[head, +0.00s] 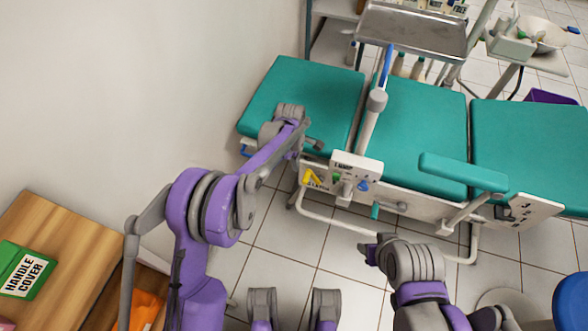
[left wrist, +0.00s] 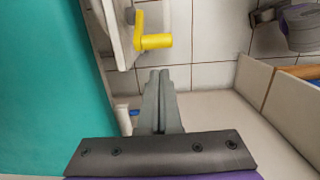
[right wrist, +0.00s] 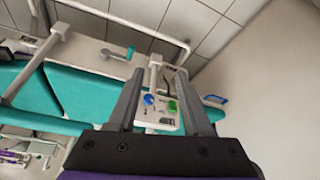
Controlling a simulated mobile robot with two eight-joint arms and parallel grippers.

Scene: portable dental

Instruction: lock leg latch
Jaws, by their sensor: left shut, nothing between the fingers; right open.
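A yellow latch handle (left wrist: 154,42) sticks out from the white frame edge of the dental chair in the left wrist view. In the head view a small yellow part (head: 312,178) shows at the left end of the chair's white side panel (head: 345,162). My left gripper (left wrist: 160,72) is shut and empty, with its fingertips just short of the yellow handle and apart from it. In the head view the left gripper (head: 316,146) is beside the chair's leg section (head: 305,100). My right gripper (right wrist: 157,76) is open and empty, pointing toward the chair's side.
The panel carries a green part (right wrist: 172,106) and a blue knob (right wrist: 148,99). A teal lever (head: 375,211) sits on the chair's frame. A metal tray (head: 412,30) stands above the chair. A wooden cabinet (head: 70,235) is at left. Tiled floor lies before the chair.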

